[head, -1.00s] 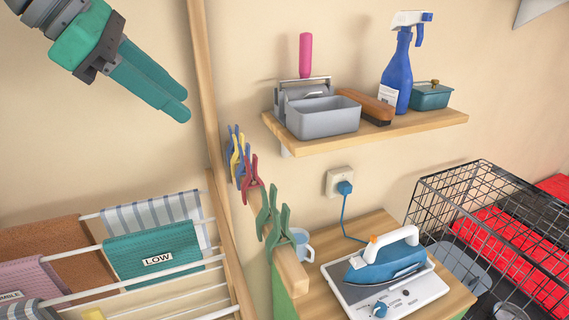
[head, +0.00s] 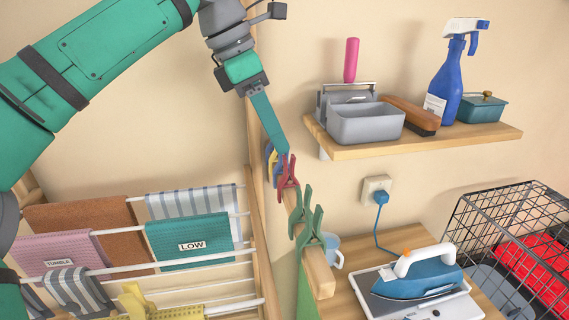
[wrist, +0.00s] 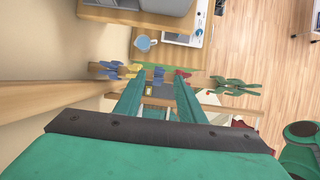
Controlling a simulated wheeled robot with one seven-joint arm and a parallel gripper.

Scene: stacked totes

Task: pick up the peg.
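Several clothes pegs are clipped in a row on a wooden rail (head: 319,272): blue (head: 268,152), yellow (head: 274,159), red (head: 288,177) and green ones (head: 302,209). My gripper (head: 281,150) is at the far end of the row, near the blue, yellow and red pegs. In the wrist view its two teal fingers (wrist: 158,84) are apart, and a blue peg (wrist: 158,74) shows in the gap between the tips. A yellow peg (wrist: 132,69) is left of it and a red peg (wrist: 182,74) right. I cannot tell whether the fingers touch any peg.
A wooden shelf (head: 345,152) with a grey caddy (head: 366,124), brush and blue spray bottle (head: 450,75) is right of the gripper. Below are an iron (head: 415,278), a mug (head: 332,252) and a wire crate (head: 500,225). A drying rack with cloths (head: 188,240) is at left.

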